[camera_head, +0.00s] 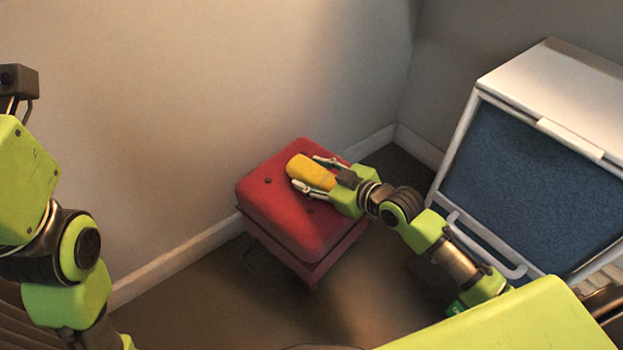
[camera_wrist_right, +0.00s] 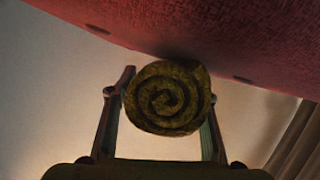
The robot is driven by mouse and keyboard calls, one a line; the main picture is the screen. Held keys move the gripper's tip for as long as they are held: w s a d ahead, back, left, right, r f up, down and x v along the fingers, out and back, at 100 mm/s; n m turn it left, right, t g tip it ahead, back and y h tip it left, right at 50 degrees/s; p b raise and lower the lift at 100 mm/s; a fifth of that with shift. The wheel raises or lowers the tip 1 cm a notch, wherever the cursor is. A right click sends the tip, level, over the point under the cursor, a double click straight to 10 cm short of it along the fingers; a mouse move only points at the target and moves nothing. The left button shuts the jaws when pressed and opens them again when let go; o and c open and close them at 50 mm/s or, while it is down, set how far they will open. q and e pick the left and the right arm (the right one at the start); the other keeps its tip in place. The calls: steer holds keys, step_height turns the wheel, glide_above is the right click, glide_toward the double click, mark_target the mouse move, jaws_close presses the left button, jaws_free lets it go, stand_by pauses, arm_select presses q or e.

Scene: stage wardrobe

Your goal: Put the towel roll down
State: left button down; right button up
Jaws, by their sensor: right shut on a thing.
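The towel roll (camera_head: 306,170) is yellow and lies over the red cushioned stool (camera_head: 264,206), near the middle of its top. My right gripper (camera_head: 322,174) is shut on the towel roll, with one finger on each side of it. In the right wrist view the end of the towel roll (camera_wrist_right: 168,97) shows as a dark yellow spiral between the two fingers (camera_wrist_right: 166,110). Its edge meets the stool's red surface (camera_wrist_right: 200,40) there; I cannot tell whether it rests its weight on it. My left arm is at the left edge of the head view, and its gripper is not seen.
A white cabinet with a blue front panel (camera_head: 540,185) and a pale handle (camera_head: 485,250) stands at the right, close to my right arm. The wall (camera_head: 190,100) with a white baseboard (camera_head: 180,262) runs behind the stool. Brown floor (camera_head: 220,305) is clear in front.

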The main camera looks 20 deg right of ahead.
stand_by(0.3)
steer(key=o, duration=1.2)
steer(key=shift+f, duration=0.1)
